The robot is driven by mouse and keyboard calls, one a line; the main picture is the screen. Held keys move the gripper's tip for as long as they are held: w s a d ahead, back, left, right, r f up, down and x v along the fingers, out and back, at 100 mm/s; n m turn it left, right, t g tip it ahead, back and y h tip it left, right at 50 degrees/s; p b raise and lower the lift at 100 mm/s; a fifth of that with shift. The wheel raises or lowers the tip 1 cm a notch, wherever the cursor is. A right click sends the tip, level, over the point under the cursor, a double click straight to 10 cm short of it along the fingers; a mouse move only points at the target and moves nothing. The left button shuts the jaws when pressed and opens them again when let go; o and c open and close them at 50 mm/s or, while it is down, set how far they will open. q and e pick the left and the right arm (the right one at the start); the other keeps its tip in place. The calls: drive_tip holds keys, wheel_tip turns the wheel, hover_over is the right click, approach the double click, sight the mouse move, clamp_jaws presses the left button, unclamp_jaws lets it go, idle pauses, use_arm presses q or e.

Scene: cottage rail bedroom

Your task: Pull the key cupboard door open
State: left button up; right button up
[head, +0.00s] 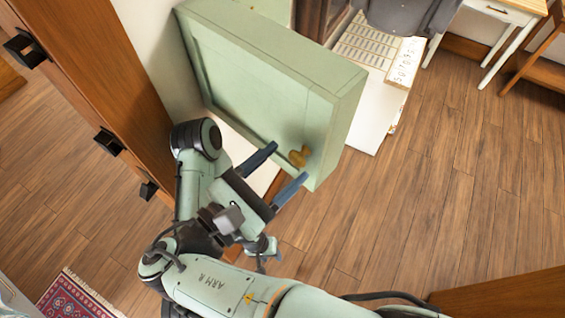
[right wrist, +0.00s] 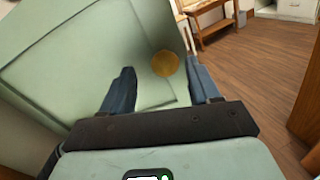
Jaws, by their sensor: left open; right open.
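The key cupboard is a pale green box (head: 345,120) on the wall, tilted in the head view. Its panelled door (head: 250,85) faces my right arm and looks flush with the box. A round brass knob (head: 299,157) sits near the door's lower right corner; it also shows in the right wrist view (right wrist: 166,63). My right gripper (head: 277,163) is open, its two blue fingers on either side of the knob. I see no finger touching the knob. The fingers also show in the right wrist view (right wrist: 160,80). My left gripper is not visible.
A wooden rail board (head: 95,70) with dark hooks (head: 108,142) runs along the left. A white calendar-like board (head: 375,50) is behind the cupboard. A desk (head: 505,12) stands at the upper right, a patterned rug (head: 75,297) lies lower left. Wooden floor (head: 420,190) is clear to the right.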

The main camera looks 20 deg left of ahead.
sight(309, 122)
drive_tip(key=shift+w+d+r, duration=0.2)
drive_tip(key=shift+w+d, duration=0.05)
drive_tip(key=shift+w, duration=0.05)
wheel_tip(309, 122, up, 6)
drive_tip(key=shift+s+r+p, duration=0.15)
drive_tip(key=shift+r+p, duration=0.1)
drive_tip(key=shift+p, duration=0.3)
use_arm(q)
drive_tip(key=shift+w+d+r, duration=0.1)
drive_tip(key=shift+w+r, duration=0.55)
drive_tip(key=shift+w, duration=0.3)
use_arm(e)
wheel_tip(309, 122, up, 13)
drive_tip(key=shift+s+a, duration=0.15)
drive_tip(key=shift+a, duration=0.05)
